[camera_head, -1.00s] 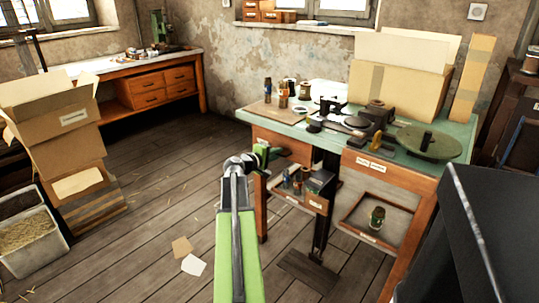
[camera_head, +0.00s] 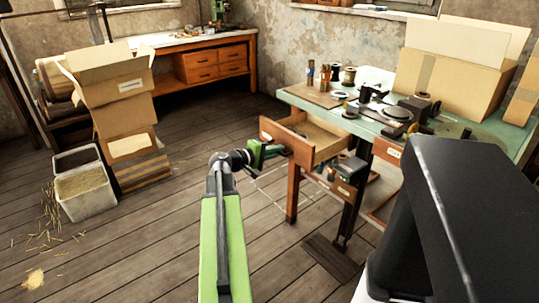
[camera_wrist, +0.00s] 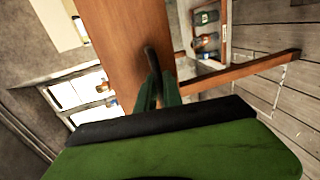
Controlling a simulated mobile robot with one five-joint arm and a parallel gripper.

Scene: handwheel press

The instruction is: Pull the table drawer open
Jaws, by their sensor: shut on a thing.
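The table drawer stands pulled out from the green-topped table (camera_head: 445,128). Its wooden front (camera_head: 278,134) faces my arm, and its inside (camera_head: 322,137) shows bare. My gripper (camera_head: 270,151) is at the drawer front, at the end of my green arm. In the wrist view, my gripper (camera_wrist: 156,88) is shut on the dark handle (camera_wrist: 151,58) of the wooden drawer front (camera_wrist: 127,30). The fingertips partly hide the handle.
Bottles and spools (camera_head: 325,76) stand on the tabletop near the drawer. Cardboard boxes (camera_head: 122,112) and a bin (camera_head: 85,190) stand on the left. The plank floor between them and the table is clear. A workbench (camera_head: 170,42) stands at the back.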

